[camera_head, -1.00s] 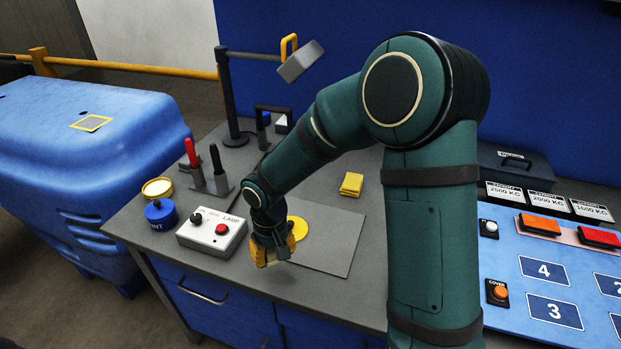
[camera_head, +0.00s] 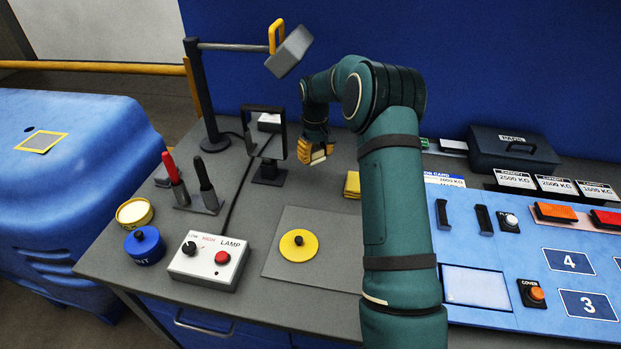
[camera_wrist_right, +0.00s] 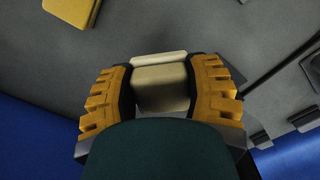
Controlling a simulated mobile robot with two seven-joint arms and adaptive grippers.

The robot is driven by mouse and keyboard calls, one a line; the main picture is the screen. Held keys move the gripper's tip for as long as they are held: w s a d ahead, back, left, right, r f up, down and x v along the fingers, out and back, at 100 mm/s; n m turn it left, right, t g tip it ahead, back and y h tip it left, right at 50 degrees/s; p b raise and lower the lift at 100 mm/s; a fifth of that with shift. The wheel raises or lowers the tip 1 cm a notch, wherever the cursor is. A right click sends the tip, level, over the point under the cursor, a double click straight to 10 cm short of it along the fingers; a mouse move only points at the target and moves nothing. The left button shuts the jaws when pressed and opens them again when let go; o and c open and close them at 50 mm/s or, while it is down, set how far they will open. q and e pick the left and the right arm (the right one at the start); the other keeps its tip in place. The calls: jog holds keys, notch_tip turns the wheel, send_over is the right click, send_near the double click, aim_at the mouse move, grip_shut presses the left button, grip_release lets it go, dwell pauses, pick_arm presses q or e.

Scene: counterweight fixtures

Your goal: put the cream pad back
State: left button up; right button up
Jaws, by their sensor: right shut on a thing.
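The cream pad (camera_wrist_right: 162,88) is a small pale block with a lip along its far edge. In the right wrist view it sits between the two yellow fingers of my right gripper (camera_wrist_right: 165,95), which is shut on it. In the head view the right gripper (camera_head: 317,150) is over the back of the grey bench, right of a dark upright frame on a stand (camera_head: 268,172). Only a small pale bit of the pad shows there. My left gripper is not in view.
A yellow folded block (camera_head: 352,185) lies close to the right gripper. A yellow disc with a black knob (camera_head: 300,252) is on a grey mat (camera_head: 340,262). A lamp box (camera_head: 209,262), screwdriver-like tools (camera_head: 205,190) and a blue panel (camera_head: 510,255) flank it.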

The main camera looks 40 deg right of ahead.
aim_at(315, 150)
notch_tip(315, 150, down, 9)
jog(key=shift+f+b, duration=0.1)
jog(key=shift+b, duration=0.35)
jog(key=shift+a, duration=0.1)
jog(key=o, duration=1.2)
jog(key=shift+f, duration=0.1)
notch_tip(315, 150, up, 12)
jog(key=shift+r+p, duration=0.2)
jog(key=shift+p, duration=0.45)
